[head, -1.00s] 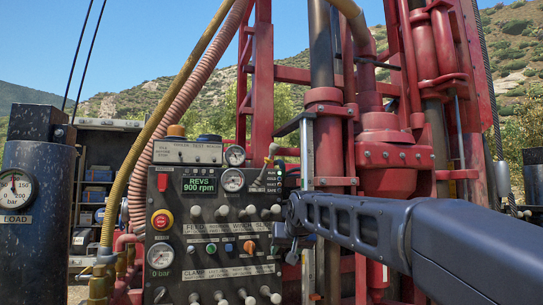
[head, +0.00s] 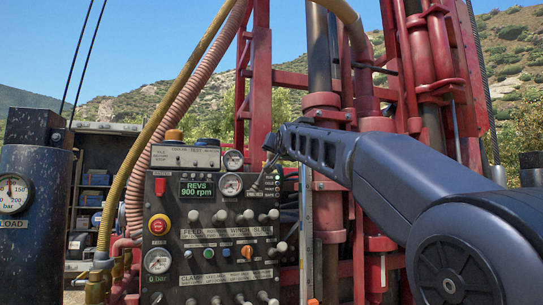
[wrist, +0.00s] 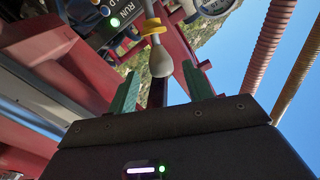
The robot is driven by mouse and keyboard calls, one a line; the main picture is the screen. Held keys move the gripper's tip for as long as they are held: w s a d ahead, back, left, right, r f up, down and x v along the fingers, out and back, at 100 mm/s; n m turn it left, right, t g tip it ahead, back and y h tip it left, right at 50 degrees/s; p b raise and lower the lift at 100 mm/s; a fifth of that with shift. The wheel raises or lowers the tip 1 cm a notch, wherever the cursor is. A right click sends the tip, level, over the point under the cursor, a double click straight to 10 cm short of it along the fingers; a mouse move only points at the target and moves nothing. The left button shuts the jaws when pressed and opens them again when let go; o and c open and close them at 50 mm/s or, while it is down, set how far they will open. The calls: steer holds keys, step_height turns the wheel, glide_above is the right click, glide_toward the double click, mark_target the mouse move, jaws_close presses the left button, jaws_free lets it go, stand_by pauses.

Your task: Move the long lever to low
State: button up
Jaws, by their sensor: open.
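The long lever shows in the wrist view as a metal rod with a yellow collar and a pale rounded knob (wrist: 160,62). My gripper (wrist: 161,68) is open, its two green fingers standing apart on either side of the knob. I see a gap between the knob and each finger. In the head view my gripper (head: 270,152) is at the upper right of the control panel (head: 205,238). The lever's shaft (head: 260,179) rises beside the round gauge, and its knob is mostly hidden by my gripper. I cannot read a low mark.
The panel carries several short knobbed levers (head: 248,215), a red stop button (head: 159,224), gauges and a display reading REVS 900 rpm (head: 197,188). Ribbed hoses (head: 190,110) rise at the left. The red drill mast (head: 322,107) stands behind my arm. A dark cylinder (head: 35,190) stands far left.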

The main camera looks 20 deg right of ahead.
steer(key=shift+w+d, duration=0.15)
steer(key=shift+w, duration=1.3)
steer(key=shift+w+d, duration=0.1)
steer(key=shift+w, duration=1.3)
steer(key=shift+c, duration=0.2)
jaws_close()
